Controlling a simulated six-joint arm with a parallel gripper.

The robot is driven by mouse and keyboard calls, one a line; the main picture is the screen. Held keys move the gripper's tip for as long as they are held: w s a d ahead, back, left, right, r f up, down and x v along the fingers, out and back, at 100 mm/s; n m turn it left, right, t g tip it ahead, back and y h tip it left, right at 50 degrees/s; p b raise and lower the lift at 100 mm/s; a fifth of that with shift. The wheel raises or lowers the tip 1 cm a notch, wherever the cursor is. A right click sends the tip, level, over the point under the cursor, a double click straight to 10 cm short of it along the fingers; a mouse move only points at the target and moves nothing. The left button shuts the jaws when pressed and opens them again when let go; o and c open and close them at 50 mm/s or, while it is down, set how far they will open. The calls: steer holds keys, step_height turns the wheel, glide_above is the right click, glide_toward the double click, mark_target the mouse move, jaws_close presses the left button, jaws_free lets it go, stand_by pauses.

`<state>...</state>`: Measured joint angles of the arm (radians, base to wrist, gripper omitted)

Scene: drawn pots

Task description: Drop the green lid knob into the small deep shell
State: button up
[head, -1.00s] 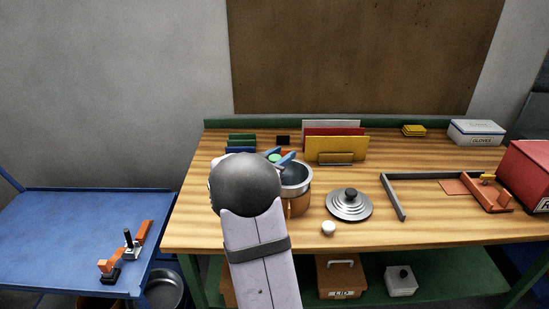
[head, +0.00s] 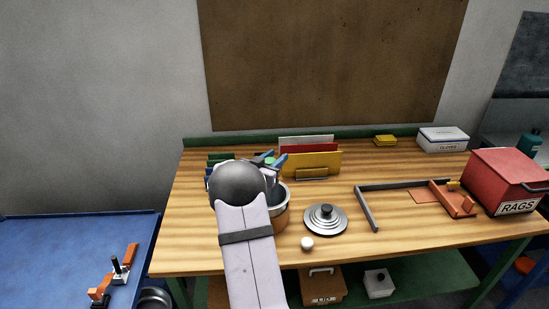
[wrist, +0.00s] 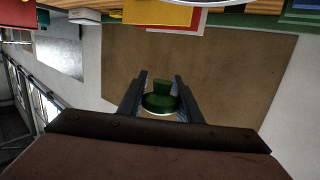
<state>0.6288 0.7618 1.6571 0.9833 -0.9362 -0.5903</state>
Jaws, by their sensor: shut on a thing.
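My gripper (wrist: 161,92) is shut on the green lid knob (wrist: 161,101), which sits between its two fingers in the wrist view. In the head view the green knob (head: 269,160) shows as a small patch beyond my wrist, above the table. A deep pot with a steel rim and copper-orange body (head: 281,215) stands just right of my wrist. My arm hides its left part, and I cannot tell whether it is the small deep shell. The knob appears above and behind the pot.
A grey angled bar (head: 368,205) lies farther right, near a red rags box (head: 508,180). Upright folders (head: 312,163) stand behind. The front right of the table is clear.

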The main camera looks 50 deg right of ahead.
steer(key=shift+f+b, duration=2.15)
steer(key=shift+f, duration=0.65)
steer(key=o, duration=1.1)
steer(key=b+v, duration=0.2)
steer(key=v, duration=0.5)
steer(key=shift+a+b, duration=0.2)
steer(key=shift+b, duration=0.1)
